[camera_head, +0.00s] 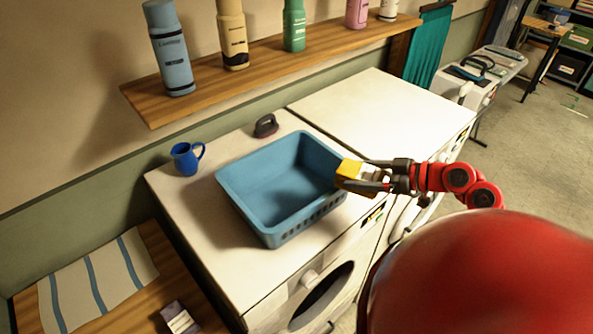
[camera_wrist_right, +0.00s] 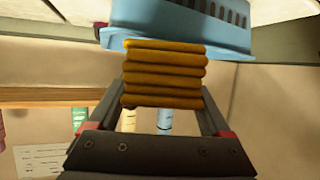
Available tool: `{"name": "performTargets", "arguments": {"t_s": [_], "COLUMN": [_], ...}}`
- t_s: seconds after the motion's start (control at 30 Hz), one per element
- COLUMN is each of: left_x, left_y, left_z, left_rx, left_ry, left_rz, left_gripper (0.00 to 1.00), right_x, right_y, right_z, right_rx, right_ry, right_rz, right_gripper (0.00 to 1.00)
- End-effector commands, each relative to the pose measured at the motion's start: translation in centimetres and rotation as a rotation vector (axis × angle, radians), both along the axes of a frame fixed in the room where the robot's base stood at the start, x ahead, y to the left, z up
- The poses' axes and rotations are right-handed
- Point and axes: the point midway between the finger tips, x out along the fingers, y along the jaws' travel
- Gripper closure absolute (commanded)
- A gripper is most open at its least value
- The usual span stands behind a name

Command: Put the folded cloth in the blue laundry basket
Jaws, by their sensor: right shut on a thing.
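The folded cloth (camera_head: 347,172) is yellow and layered. My right gripper (camera_head: 364,178) is shut on it and holds it at the right rim of the blue laundry basket (camera_head: 246,198). In the right wrist view the folded cloth (camera_wrist_right: 164,76) sits between the two fingers, with the basket (camera_wrist_right: 190,37) just beyond it. I cannot tell whether the cloth touches the rim. The basket stands on the white washing machine, and the part of its inside that shows is empty. My left gripper is not in view.
A wooden shelf (camera_head: 250,62) with several bottles hangs above. A second white machine top (camera_head: 375,110) is clear. A striped cloth (camera_head: 97,280) lies at lower left.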

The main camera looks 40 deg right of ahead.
Motion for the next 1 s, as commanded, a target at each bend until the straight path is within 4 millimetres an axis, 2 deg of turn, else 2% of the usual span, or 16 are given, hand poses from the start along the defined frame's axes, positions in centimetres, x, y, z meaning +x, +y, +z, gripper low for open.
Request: {"name": "performTargets", "arguments": {"t_s": [0.03, 0.27, 0.33, 0.6, 0.67, 0.7, 0.73, 1.0], "left_x": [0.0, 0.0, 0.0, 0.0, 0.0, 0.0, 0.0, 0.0], "left_y": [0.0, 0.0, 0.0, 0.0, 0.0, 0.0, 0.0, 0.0], "left_z": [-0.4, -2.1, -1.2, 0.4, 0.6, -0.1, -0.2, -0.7], "left_rx": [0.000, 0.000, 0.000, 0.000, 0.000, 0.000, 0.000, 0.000], "left_ry": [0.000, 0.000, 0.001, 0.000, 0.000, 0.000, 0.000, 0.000], "left_rz": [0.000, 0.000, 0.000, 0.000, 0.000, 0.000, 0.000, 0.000], "left_gripper": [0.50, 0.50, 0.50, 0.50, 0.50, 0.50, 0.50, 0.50], "right_x": [1.5, 7.7, 9.5, 15.3, 16.1, 15.9, 15.8, 15.8], "right_y": [0.8, 3.8, 4.7, 7.2, 7.6, 7.4, 7.4, 7.3], "right_z": [-0.2, -0.3, 0.3, 0.2, 0.1, -1.2, -1.5, -3.7], "right_rx": [-0.002, -0.003, 0.000, 0.001, 0.000, 0.001, 0.001, 0.001], "right_ry": [-0.004, -0.005, 0.000, 0.003, 0.003, 0.004, 0.004, 0.003], "right_rz": [0.008, 0.009, 0.010, 0.006, 0.005, 0.002, 0.002, 0.001], "right_gripper": [0.76, 0.76, 0.76, 0.76, 0.76, 0.76, 0.76, 0.76]}}
